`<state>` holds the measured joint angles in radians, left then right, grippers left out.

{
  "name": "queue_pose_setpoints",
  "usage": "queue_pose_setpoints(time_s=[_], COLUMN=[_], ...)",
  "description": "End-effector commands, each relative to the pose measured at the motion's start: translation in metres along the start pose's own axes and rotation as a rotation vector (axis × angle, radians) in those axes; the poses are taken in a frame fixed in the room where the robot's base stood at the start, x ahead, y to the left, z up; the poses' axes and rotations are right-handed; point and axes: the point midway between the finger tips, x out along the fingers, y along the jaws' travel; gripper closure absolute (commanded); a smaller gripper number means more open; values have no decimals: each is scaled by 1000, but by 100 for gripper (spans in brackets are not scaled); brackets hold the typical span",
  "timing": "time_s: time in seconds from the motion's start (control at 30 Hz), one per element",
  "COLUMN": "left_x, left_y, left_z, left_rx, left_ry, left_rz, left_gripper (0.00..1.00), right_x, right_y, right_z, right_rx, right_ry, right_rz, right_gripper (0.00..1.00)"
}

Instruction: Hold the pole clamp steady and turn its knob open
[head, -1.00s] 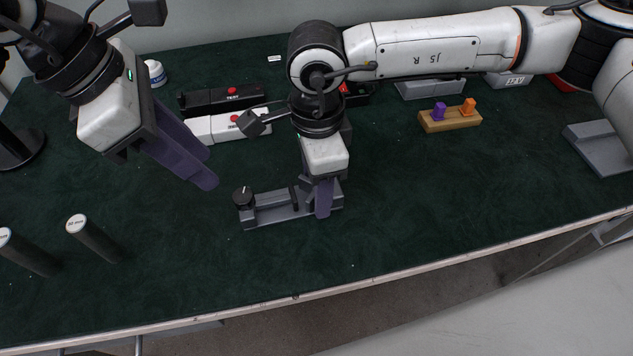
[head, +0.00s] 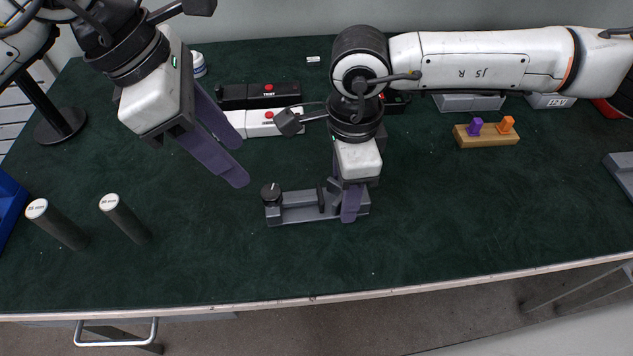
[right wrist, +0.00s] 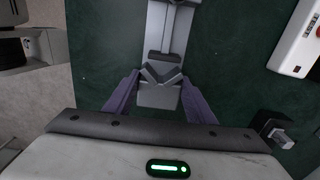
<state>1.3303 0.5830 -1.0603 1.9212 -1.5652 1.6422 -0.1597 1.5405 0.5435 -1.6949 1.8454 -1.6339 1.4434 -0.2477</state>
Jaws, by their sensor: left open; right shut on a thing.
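The grey pole clamp (head: 298,213) lies flat on the green table in the head view. Its black knob (head: 270,192) with a white mark is at its left end. My right gripper (head: 348,205) is shut on the clamp's right part. In the right wrist view the purple fingers sit on both sides of the clamp's grey block (right wrist: 158,96), next to a V-shaped jaw; the knob is out of sight there. My left gripper (head: 232,165) is open and empty, above the table up and left of the knob, apart from it.
Two dark poles (head: 125,220) (head: 57,225) stand at the left front. A black box (head: 262,95) and a white box (head: 262,122) with red buttons lie behind the clamp. A wooden block (head: 486,134) with purple and orange pegs is at right. The table in front is clear.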

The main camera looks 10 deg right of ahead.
Motion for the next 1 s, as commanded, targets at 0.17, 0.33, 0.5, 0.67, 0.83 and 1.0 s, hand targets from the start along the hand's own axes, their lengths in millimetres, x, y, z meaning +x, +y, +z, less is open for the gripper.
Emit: queue_pose_setpoints(time_s=[0.17, 0.33, 0.5, 0.67, 0.83, 1.0], left_x=[-13, -15, 5, 38, 70, 92], left_y=[2, 1, 0, 0, 0, 1], left_z=[-2, -3, -2, -1, 0, 1], left_rx=[30, 37, 38, 37, 36, 36], left_ry=[-17, -35, -37, -37, -37, -38], left_rz=[7, 1, -5, -5, -4, -1], left_gripper=[55, 55, 55, 55, 55, 55], right_x=[0, 0, 0, 0, 0, 0], right_y=[0, 0, 0, 0, 0, 0], right_z=[0, 0, 0, 0, 0, 0], right_rx=[0, 0, 0, 0, 0, 0], right_ry=[0, 0, 0, 0, 0, 0], right_rz=[0, 0, 0, 0, 0, 0], right_gripper=[75, 75, 75, 75, 75, 75])
